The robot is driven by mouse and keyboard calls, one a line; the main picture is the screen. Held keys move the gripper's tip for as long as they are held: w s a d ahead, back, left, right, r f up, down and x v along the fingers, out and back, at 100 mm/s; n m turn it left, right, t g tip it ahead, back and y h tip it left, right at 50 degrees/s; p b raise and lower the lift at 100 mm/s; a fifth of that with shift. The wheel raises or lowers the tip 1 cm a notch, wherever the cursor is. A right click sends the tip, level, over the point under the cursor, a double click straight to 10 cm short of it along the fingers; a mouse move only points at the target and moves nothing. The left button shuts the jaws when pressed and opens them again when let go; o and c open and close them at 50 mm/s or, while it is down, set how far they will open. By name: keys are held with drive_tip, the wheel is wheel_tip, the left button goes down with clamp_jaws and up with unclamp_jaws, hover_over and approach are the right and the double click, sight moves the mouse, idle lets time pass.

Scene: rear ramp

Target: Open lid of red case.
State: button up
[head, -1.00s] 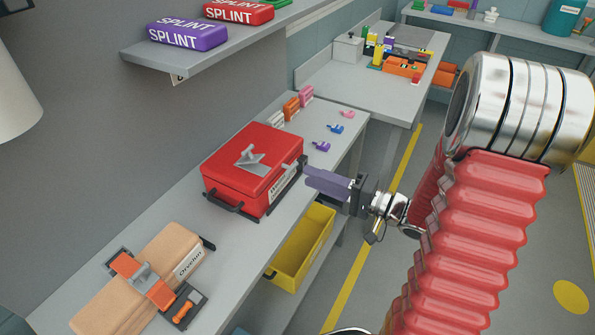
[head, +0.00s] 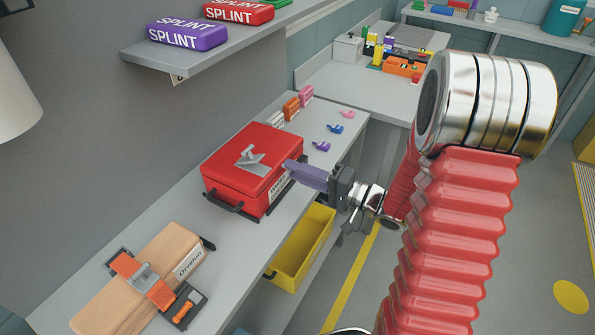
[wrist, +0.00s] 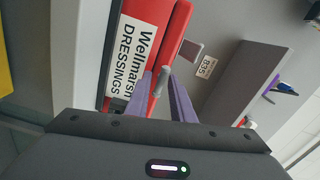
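The red case (head: 228,184) stands on the grey bench with its lid (head: 240,150) down. A grey handle (head: 252,160) is on top of the lid. My gripper (head: 288,166) has its purple fingers at the case's front right edge. In the wrist view the case's front (wrist: 108,55) bears a dressings label, and the fingers (wrist: 160,90) are apart, one on each side of a small grey tab at the lid edge. I cannot tell whether they touch the tab.
A yellow bin (head: 302,248) sits below the bench edge. Small coloured clips (head: 335,128) lie beyond the red case. A shelf with splint packs (head: 187,36) hangs above.

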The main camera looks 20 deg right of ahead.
clamp_jaws()
idle(0.3)
drive_tip(key=shift+d+r, duration=0.1)
drive_tip(key=shift+d, duration=0.05)
drive_tip(key=shift+w+r, duration=0.1)
drive_tip(key=shift+r, duration=0.25)
